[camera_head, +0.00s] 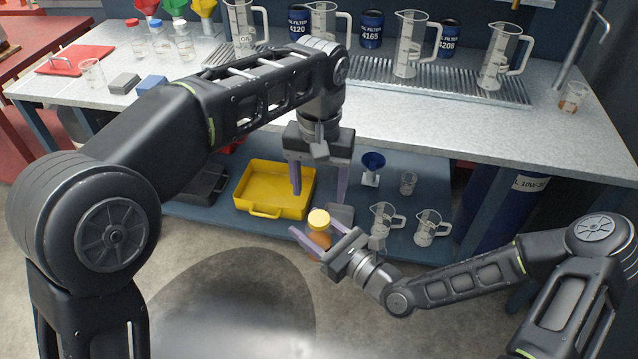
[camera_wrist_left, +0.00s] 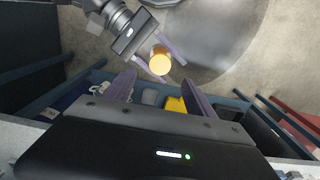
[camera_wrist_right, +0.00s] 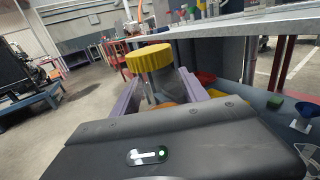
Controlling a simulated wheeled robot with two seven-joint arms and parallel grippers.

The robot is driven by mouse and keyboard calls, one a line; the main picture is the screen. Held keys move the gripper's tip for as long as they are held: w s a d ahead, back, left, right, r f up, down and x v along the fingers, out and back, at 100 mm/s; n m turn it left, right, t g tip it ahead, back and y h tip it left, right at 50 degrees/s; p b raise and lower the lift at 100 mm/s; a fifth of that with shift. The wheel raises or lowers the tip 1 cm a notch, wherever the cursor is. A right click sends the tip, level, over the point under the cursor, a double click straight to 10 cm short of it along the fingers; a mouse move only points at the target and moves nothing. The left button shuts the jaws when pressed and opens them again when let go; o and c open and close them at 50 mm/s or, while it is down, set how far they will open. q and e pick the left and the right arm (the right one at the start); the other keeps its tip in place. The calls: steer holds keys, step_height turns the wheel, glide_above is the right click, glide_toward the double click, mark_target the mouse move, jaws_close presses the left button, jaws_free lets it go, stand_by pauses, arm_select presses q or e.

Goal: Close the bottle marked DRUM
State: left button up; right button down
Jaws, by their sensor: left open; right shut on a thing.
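My right gripper (camera_head: 316,238) is shut on a bottle (camera_head: 319,240) with amber contents and holds it upright in front of the bench. A ribbed yellow cap (camera_head: 318,218) sits on top of the bottle; it also shows large in the right wrist view (camera_wrist_right: 148,58) and from above in the left wrist view (camera_wrist_left: 160,64). I cannot tell whether the cap is tightened. No DRUM label is readable on the bottle. My left gripper (camera_head: 320,192) is open and empty, pointing down just above and behind the cap, apart from it.
A yellow tray (camera_head: 265,212) and several clear jugs (camera_head: 428,226) are on the lower shelf behind the grippers. The bench top (camera_head: 400,112) above carries jugs, oil filters and several small capped bottles (camera_head: 183,42). The floor in front is clear.

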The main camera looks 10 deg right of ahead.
mark_target(319, 218)
arm_select(q)
steer(key=shift+f, duration=3.95)
jaws_close()
steer(key=shift+o, duration=0.4)
jaws_free()
